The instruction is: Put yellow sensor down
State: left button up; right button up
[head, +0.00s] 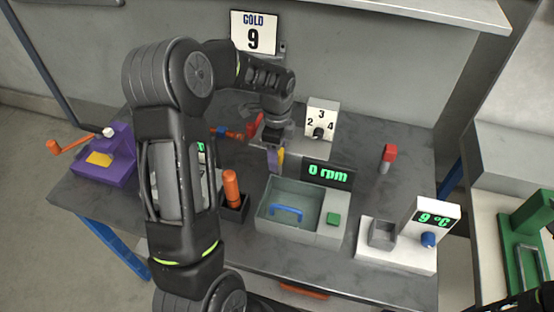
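My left arm crosses the table from the lower left. Its gripper (275,152) points down behind the grey basin, in front of the dial box. A small yellow sensor (281,158) shows at the fingertips, next to a purple-grey part. The gripper appears shut on the sensor. The fingers hide much of it, and I cannot tell whether its lower end touches the table. My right gripper is not in view.
A grey basin (262,222) with a blue handle and a 0 rpm display (327,174) stands in front. A 9 °C device (395,250) is at right, a red-topped piece (389,154) behind it. A purple device (105,165) is at left. An orange-handled tool (231,188) stands in a black holder.

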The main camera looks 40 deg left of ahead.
pick_arm(q)
jog(key=shift+c, duration=0.5)
grip_shut()
notch_tip(320, 180, up, 10)
jog(key=shift+r+b, duration=0.1)
jog(key=shift+b, duration=0.7)
